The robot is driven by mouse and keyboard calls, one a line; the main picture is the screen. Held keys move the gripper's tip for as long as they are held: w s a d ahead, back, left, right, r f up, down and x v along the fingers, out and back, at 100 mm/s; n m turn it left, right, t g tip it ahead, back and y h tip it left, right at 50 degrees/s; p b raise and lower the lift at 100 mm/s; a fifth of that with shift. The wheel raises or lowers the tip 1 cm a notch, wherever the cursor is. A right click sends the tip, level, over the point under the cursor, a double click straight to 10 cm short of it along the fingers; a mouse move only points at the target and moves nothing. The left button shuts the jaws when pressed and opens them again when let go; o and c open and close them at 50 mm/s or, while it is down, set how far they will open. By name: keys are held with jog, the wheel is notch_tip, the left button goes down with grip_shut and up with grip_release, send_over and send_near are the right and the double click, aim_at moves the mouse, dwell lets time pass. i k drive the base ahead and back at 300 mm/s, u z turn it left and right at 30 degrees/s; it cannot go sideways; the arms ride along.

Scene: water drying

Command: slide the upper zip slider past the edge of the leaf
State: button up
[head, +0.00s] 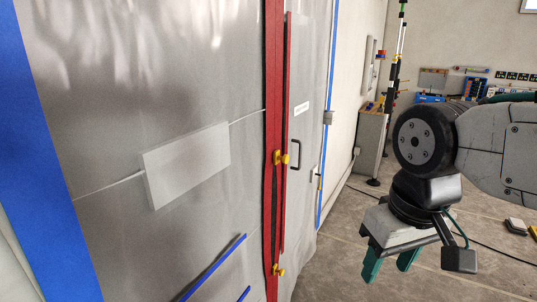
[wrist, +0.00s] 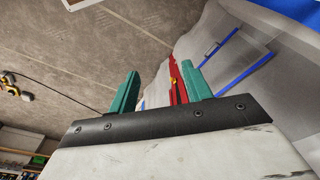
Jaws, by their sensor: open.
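A red zip strip (head: 274,90) runs down the grey plastic sheeting in the head view. The upper zip slider (head: 279,158), yellow, sits on it at mid-height. A lower yellow slider (head: 278,270) sits near the floor. Beside the strip is a grey leaf (head: 304,75) with a dark handle and a second red edge. My gripper (head: 390,264) is open and empty, pointing down, to the right of the zip and apart from it. In the wrist view, the red strip (wrist: 182,92) shows between the teal fingers, with a small yellow slider (wrist: 173,80) on it.
A pale rectangular panel (head: 187,163) and blue tape (head: 215,268) are on the sheeting. A grey cabinet (head: 371,140) stands behind, with a cable on the floor. Small yellow-and-dark items (head: 516,227) lie at right. The floor between zip and gripper is clear.

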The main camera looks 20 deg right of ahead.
aim_at(284, 159)
jog(key=u, duration=0.85)
jog(key=i, duration=0.6)
jog(key=z, duration=1.15)
